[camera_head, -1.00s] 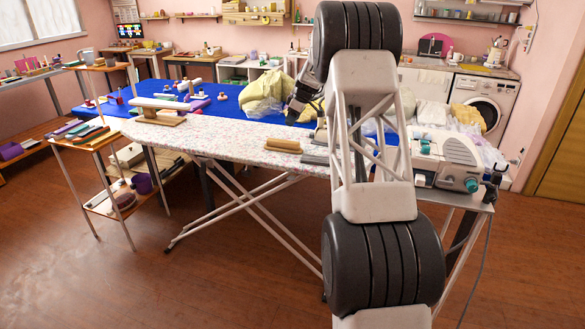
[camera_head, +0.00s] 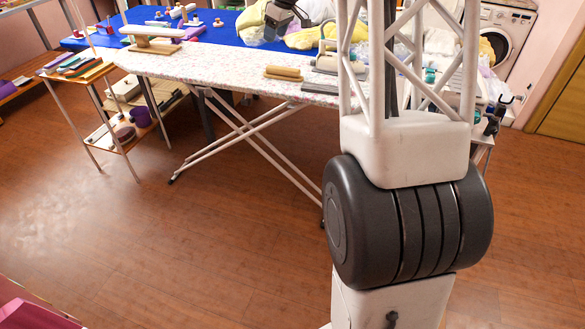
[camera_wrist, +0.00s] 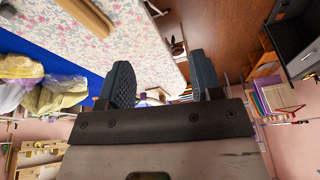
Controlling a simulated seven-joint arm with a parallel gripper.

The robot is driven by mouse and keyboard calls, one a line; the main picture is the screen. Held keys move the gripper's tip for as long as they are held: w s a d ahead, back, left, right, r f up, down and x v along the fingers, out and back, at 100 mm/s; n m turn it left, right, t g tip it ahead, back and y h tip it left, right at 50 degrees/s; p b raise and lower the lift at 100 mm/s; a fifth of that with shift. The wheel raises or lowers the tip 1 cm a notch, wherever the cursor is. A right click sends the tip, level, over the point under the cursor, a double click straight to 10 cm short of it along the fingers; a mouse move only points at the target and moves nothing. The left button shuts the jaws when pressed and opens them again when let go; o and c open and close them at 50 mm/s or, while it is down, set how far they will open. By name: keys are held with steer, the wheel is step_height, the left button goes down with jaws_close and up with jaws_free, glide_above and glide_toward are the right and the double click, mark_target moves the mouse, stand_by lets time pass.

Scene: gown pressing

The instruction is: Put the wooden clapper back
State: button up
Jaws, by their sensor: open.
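The wooden clapper (camera_head: 283,72), a light brown block, lies on the flowered ironing board (camera_head: 225,66) near its front edge. It also shows at the top left of the wrist view (camera_wrist: 88,14), partly cut off by the frame. My gripper (camera_wrist: 163,78) is open, with its two dark fingers apart and nothing between them. The gripper is apart from the clapper.
A small sleeve board (camera_head: 152,38) stands on the board's left end. A grey iron-like item (camera_head: 340,64) sits right of the clapper. A blue table (camera_head: 215,28) with pale yellow cloth (camera_head: 305,38) lies behind. A wooden side stand (camera_head: 88,72) is at left.

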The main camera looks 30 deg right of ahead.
steer(key=s+a+r+m, duration=0.1)
steer(key=s+a+r, duration=0.1)
steer(key=s+a, duration=0.5)
steer(key=s+a+r+m+h, duration=0.1)
steer(key=s+a+r, duration=0.15)
steer(key=s, duration=0.85)
steer(key=s+a+r+m, duration=0.1)
steer(key=s+a+r, duration=0.1)
steer(key=s+a, duration=0.6)
steer(key=s+a+f+m, duration=0.1)
steer(key=s+f, duration=0.2)
steer(key=s, duration=0.7)
steer(key=s+a+f+m+h, duration=0.1)
steer(key=s+f, duration=0.2)
steer(key=s, duration=0.7)
steer(key=s+a+f+m, duration=0.2)
steer(key=s+f, duration=0.1)
steer(key=s, duration=0.7)
steer(key=shift+s+h, duration=0.3)
